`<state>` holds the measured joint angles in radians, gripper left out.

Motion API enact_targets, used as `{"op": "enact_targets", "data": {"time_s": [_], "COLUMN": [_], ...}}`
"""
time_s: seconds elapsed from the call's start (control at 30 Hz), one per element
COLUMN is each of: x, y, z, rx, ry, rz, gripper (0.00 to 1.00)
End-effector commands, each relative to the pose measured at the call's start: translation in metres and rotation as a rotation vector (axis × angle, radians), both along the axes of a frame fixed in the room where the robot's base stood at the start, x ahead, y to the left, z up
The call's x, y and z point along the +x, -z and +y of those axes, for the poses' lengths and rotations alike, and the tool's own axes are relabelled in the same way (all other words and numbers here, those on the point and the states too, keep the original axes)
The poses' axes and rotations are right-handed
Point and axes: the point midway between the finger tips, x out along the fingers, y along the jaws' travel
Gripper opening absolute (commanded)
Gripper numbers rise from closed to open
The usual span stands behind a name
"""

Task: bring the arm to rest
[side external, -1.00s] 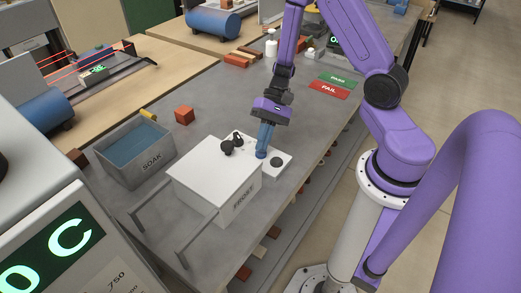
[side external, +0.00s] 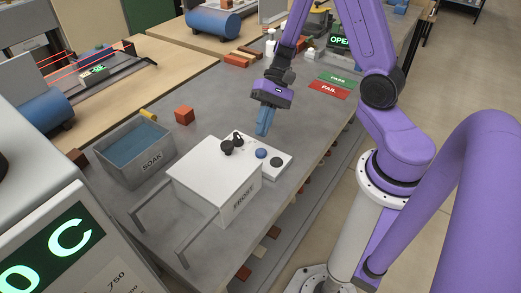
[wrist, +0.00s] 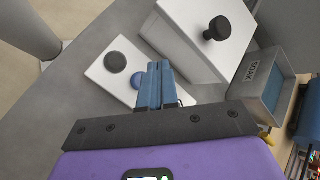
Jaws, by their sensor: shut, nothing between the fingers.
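My gripper (side external: 265,121) has blue fingers and is shut with nothing between them. It hangs above the white button panel, clear of it. In the wrist view the closed fingers (wrist: 157,84) hide part of the panel. The white panel (side external: 284,168) lies beside the white FROST box (side external: 210,178) and carries a blue button (side external: 261,153) and a dark button (side external: 277,162). In the wrist view the dark button (wrist: 115,62) and the blue button (wrist: 138,80) show left of the fingers. The box has a black knob (wrist: 217,29) on top.
The grey SOAK tank (side external: 137,155) with blue liquid stands left of the box. A green PASS mat (side external: 338,80) and a red FAIL mat (side external: 328,90) lie farther back.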

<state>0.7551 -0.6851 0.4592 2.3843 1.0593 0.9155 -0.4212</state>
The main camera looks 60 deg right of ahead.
Motion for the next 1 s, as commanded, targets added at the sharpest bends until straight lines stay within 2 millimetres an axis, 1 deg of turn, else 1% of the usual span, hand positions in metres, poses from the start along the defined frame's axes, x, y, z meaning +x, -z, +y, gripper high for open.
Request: {"op": "enact_targets", "data": {"time_s": [0.13, 0.43, 0.57, 0.67, 0.8, 1.0], "x": [0.0, -0.001, -0.009, -0.025, -0.058, -0.1], "y": [-0.007, -0.008, -0.011, -0.018, -0.03, -0.045], "z": [0.0, 0.001, 0.006, 0.016, 0.029, 0.034], "rx": [-0.001, -0.001, -0.015, -0.046, -0.111, -0.211], "ry": [-0.001, -0.003, -0.067, -0.192, -0.438, -0.778], "rz": [0.0, 0.0, -0.014, -0.041, -0.103, -0.224], "gripper": [0.0, 0.0, 0.0, 0.0, 0.0, 0.0]}}
